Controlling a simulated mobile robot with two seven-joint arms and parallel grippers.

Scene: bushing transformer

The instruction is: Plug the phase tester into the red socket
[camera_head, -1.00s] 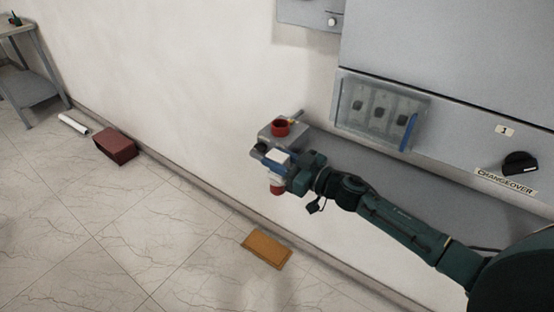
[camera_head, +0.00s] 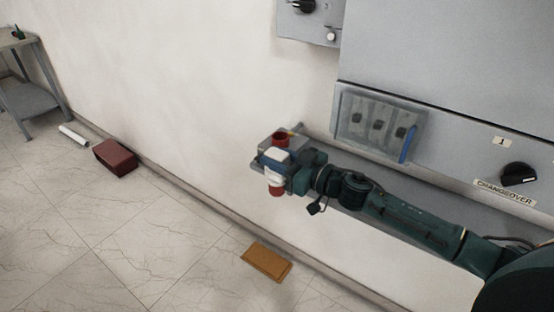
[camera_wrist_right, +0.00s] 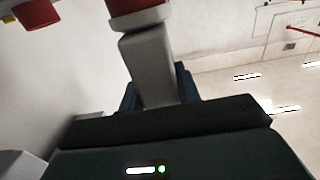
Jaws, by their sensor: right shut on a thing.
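The phase tester (camera_head: 275,180) has a pale body with a red end (camera_head: 276,190) pointing down in the head view. My right gripper (camera_head: 274,160) is shut on its body. In the right wrist view the pale body (camera_wrist_right: 150,65) sits between blue fingers, its red end (camera_wrist_right: 138,12) cut off by the top edge. The red socket (camera_head: 280,138) is on a grey box by the wall, just behind and above the gripper. A red part, likely the socket (camera_wrist_right: 35,12), shows at the wrist view's upper left. Tester and socket look apart. My left gripper is not in view.
A grey cabinet with a changeover knob (camera_head: 519,174) and a clear-covered switch panel (camera_head: 378,122) is at right. A grey tray or ledge (camera_head: 365,165) runs below it. A brown mat (camera_head: 266,263) and a dark red box (camera_head: 115,157) lie on the floor.

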